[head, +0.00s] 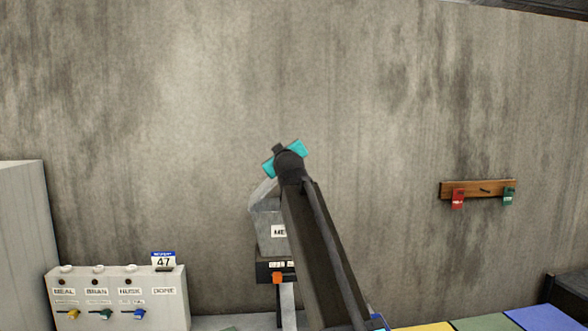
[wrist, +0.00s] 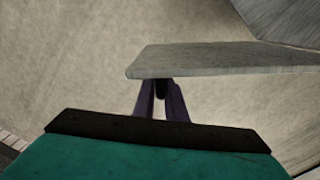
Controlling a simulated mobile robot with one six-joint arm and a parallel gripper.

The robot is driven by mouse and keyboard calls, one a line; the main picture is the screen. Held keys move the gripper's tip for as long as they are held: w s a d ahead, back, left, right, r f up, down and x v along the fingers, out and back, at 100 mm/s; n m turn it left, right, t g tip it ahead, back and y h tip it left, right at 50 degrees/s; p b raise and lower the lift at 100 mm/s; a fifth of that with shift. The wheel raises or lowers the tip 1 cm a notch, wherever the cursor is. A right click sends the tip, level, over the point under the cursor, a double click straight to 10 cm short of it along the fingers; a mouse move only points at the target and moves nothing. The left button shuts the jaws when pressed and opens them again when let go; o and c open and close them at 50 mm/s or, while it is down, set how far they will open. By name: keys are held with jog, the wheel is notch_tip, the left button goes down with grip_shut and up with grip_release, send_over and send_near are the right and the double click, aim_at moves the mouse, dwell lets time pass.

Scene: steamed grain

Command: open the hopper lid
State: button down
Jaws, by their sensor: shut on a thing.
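In the wrist view the lid (wrist: 225,60) shows as a grey panel crossing the upper right. My gripper (wrist: 161,86) has its purple fingers closed around a small dark piece, apparently the lid's handle, just at the panel's near edge. In the head view the fingers are hidden behind my wrist.
A control box (head: 115,295) with labelled knobs and a "47" sign stands at lower left. A wooden rack (head: 478,190) with red and green tags hangs on the wall at right. Coloured mats (head: 545,318) lie at lower right. The wall around my gripper is bare.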

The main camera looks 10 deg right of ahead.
jog(key=a+r+n+b, duration=0.1)
jog(key=a+n, duration=0.9)
jog(key=a, duration=0.7)
jog(key=shift+a+r+b, duration=0.15)
jog(key=shift+a+b, duration=0.15)
jog(key=shift+a, duration=0.05)
jog(key=c, duration=1.8)
grip_release()
jog(key=shift+c, duration=0.2)
jog(key=shift+r, duration=0.1)
jog(key=shift+s, duration=0.1)
